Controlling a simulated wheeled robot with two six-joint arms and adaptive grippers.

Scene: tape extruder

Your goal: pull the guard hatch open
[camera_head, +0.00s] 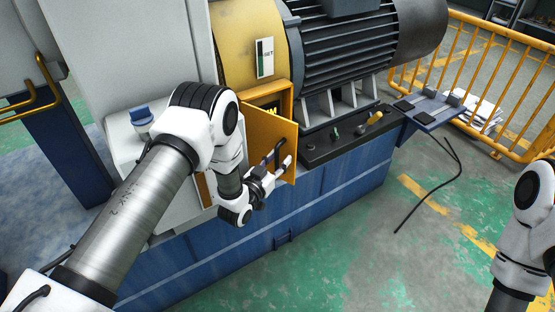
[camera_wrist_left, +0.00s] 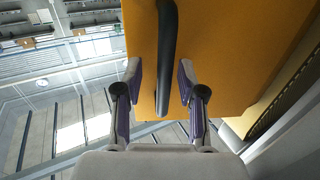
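The guard hatch (camera_head: 255,135) is an orange panel on the machine's front. It stands ajar, with a gap along its top showing a dark inside with yellow marks. Its dark curved handle (camera_wrist_left: 167,50) shows in the wrist view, running down the orange panel (camera_wrist_left: 225,60). My left gripper (camera_head: 276,163) is at the handle. In the wrist view the left gripper's fingers (camera_wrist_left: 160,82) are apart, one on each side of the handle's lower part. My right gripper is out of view.
A blue machine base (camera_head: 290,215) runs below. A yellow railing (camera_head: 500,80) stands at right. A black cable (camera_head: 430,185) hangs over clear green-grey floor.

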